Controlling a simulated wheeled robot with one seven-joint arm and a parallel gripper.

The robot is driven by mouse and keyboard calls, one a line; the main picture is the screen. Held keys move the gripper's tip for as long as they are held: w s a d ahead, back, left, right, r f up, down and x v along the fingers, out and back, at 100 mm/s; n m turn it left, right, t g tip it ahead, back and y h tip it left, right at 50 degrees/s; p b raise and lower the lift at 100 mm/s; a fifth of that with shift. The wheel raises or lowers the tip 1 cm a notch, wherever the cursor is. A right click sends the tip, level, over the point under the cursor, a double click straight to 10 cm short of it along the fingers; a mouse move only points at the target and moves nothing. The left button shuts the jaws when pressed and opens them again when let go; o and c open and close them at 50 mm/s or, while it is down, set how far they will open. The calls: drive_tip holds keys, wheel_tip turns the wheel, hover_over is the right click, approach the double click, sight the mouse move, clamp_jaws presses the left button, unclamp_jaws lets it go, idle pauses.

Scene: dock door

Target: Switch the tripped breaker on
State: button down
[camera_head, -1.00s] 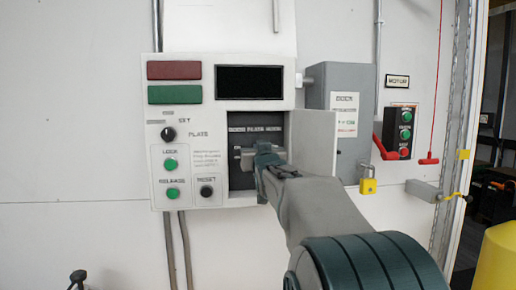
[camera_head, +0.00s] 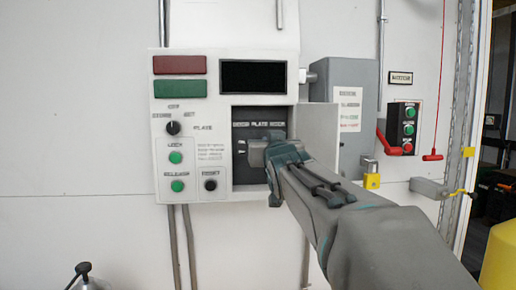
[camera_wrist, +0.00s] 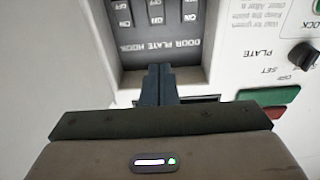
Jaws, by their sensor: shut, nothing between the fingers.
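The breaker recess (camera_head: 241,172) is open in the white control panel, under a label strip reading door, plate and hook. In the wrist view, which is upside down, the breakers (camera_wrist: 155,14) sit in a row at the top edge with ON marks. They are cut off by the frame, so I cannot tell which is tripped. My gripper (camera_wrist: 158,72) is shut and empty, its fingertips close to the label strip (camera_wrist: 160,47). In the head view my gripper (camera_head: 257,153) is at the recess and hides most of the breakers.
The recess cover (camera_head: 318,122) stands open at the right. A dark knob (camera_head: 173,128) and lock, release and reset buttons are left of the recess. A grey box (camera_head: 338,85), a padlock (camera_head: 371,176) and a motor switch with a red handle (camera_head: 389,143) are farther right.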

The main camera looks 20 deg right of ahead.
drive_tip(key=shift+r+v, duration=0.15)
drive_tip(key=shift+v, duration=0.45)
drive_tip(key=shift+r+v, duration=0.15)
drive_tip(key=shift+v, duration=0.45)
drive_tip(key=shift+f, duration=0.1)
drive_tip(key=s+a+f+g+y+p, duration=0.1)
drive_tip(key=s+a+f+g, duration=0.15)
drive_tip(key=f, duration=0.45)
drive_tip(key=s+a+f+n+g+y, duration=0.1)
drive_tip(key=a+f+g, duration=0.15)
drive_tip(key=f, duration=0.45)
drive_tip(key=s+a+f+g+y+p, duration=0.1)
drive_tip(key=s+a+f+g, duration=0.15)
drive_tip(key=f, duration=0.35)
drive_tip(key=s+a+f+n+g+y, duration=0.1)
drive_tip(key=s+a+f+g, duration=0.2)
drive_tip(key=s+f, duration=0.5)
drive_tip(key=s+a+f+g+y, duration=0.1)
drive_tip(key=s+a+f+g, duration=0.3)
drive_tip(key=s+f, duration=0.4)
drive_tip(key=shift+s+f+n+g+p, duration=0.2)
drive_tip(key=shift+s+n+g+p, duration=0.15)
drive_tip(key=shift+g, duration=0.3)
